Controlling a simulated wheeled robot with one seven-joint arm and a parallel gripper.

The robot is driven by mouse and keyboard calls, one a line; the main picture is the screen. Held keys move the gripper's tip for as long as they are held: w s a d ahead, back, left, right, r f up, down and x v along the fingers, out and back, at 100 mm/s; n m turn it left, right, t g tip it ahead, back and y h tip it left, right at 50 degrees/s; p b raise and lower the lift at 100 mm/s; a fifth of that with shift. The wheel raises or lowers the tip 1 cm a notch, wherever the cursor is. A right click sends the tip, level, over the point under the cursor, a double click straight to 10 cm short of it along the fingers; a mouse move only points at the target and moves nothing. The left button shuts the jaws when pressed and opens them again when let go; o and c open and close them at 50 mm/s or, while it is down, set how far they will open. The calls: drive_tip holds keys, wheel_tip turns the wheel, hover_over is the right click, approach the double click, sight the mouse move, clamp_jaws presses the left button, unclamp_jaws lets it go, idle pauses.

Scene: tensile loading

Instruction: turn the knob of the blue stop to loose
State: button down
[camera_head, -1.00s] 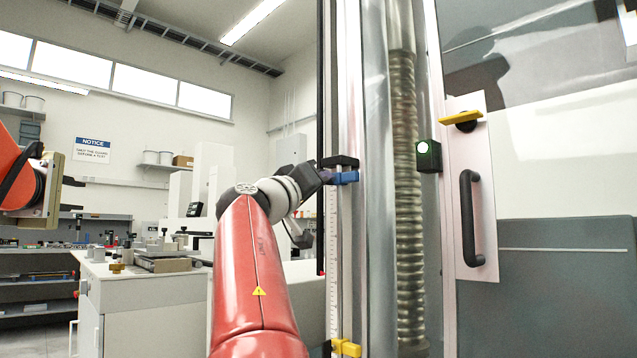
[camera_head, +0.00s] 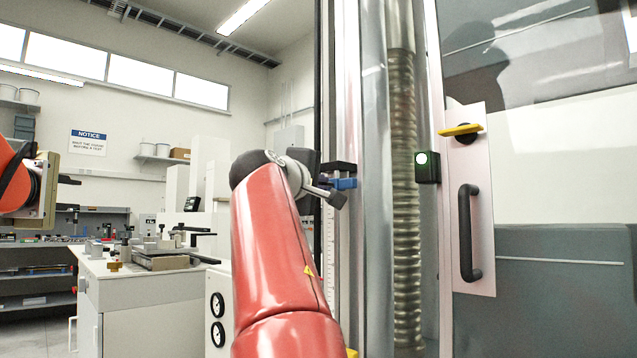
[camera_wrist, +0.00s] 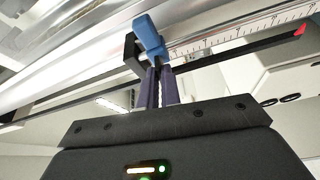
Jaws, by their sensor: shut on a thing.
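The blue stop (camera_head: 345,183) sits on the vertical scale rail at the left of the machine frame, with a black block (camera_head: 338,167) right above it. In the wrist view the blue stop (camera_wrist: 150,36) shows just beyond my fingertips, beside the black block. My gripper (camera_wrist: 159,70) has its two dark purple fingers close together at the stop, shut on its knob. The knob itself is mostly hidden between the fingers. In the head view my gripper (camera_head: 325,182) reaches the stop from the left, partly covered by my wrist.
A scale (camera_wrist: 240,33) runs along the rail. A yellow stop (camera_head: 351,352) is lower down, mostly hidden by my arm. To the right stand a ribbed column (camera_head: 406,200), a green-lit box (camera_head: 428,167) and a door handle (camera_head: 468,232). A bench (camera_head: 150,290) stands left.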

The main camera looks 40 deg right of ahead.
drive_tip(key=shift+r+n+y, duration=0.1)
drive_tip(key=shift+n+y, duration=0.3)
drive_tip(key=shift+n, duration=0.5)
drive_tip(key=c, duration=1.6)
unclamp_jaws()
drive_tip(key=b+v, duration=0.2)
drive_tip(key=v, duration=0.5)
drive_tip(key=shift+a, duration=0.35)
drive_tip(key=shift+g, duration=0.3)
